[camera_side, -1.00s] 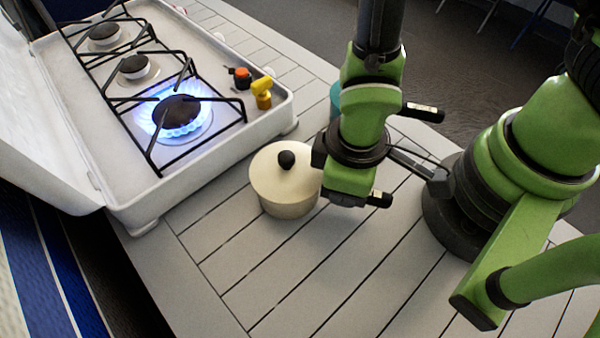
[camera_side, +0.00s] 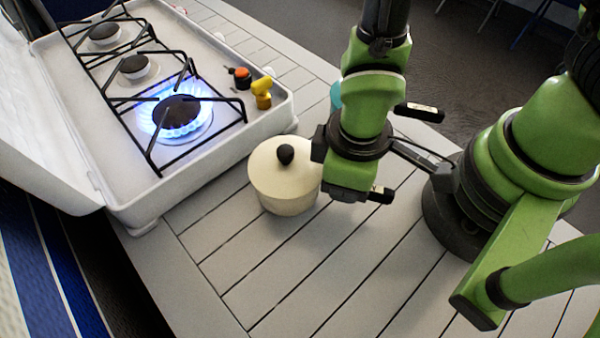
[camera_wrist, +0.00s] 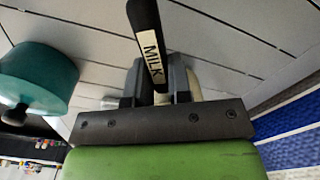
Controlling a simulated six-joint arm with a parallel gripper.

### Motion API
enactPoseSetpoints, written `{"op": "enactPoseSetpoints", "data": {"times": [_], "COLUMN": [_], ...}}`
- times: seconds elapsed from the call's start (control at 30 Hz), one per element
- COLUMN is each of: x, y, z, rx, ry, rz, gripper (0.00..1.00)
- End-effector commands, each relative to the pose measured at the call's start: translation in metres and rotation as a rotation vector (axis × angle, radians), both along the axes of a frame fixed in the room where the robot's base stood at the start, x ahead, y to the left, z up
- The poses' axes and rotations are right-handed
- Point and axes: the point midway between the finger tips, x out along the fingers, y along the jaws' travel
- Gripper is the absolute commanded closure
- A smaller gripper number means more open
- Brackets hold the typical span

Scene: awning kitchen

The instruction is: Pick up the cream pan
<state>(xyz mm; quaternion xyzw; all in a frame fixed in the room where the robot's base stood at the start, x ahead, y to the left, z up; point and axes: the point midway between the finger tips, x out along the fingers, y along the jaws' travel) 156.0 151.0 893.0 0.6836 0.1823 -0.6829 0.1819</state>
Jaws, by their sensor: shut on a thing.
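The cream pan (camera_side: 283,190), with a pale lid and a black knob, is upright at the middle of the side view. My gripper (camera_side: 347,188) is at its right, shut on the pan's black handle (camera_side: 380,195), whose end sticks out to the right. In the wrist view, the handle (camera_wrist: 149,45) carries a label reading "MILK" and runs between the fingers of my gripper (camera_wrist: 162,88). The fingertips are partly hidden in both views. The pan seems slightly above the table, but the gap is hard to judge.
A white camping stove (camera_side: 221,140) with a lit blue burner stands at the left. A teal pan (camera_wrist: 38,75) is close by, mostly hidden behind my arm in the side view; a labelled black handle (camera_side: 419,112) shows there. The slatted table (camera_side: 290,270) is clear in front.

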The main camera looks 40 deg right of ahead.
Motion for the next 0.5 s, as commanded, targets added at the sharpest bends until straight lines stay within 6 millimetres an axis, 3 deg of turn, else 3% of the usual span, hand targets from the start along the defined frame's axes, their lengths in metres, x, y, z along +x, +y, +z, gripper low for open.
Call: {"op": "enactPoseSetpoints", "data": {"times": [0.5], "x": [0.0], "y": [0.0], "z": [0.028], "rx": [0.002], "ry": [-0.001], "rz": [0.001], "gripper": [1.0]}}
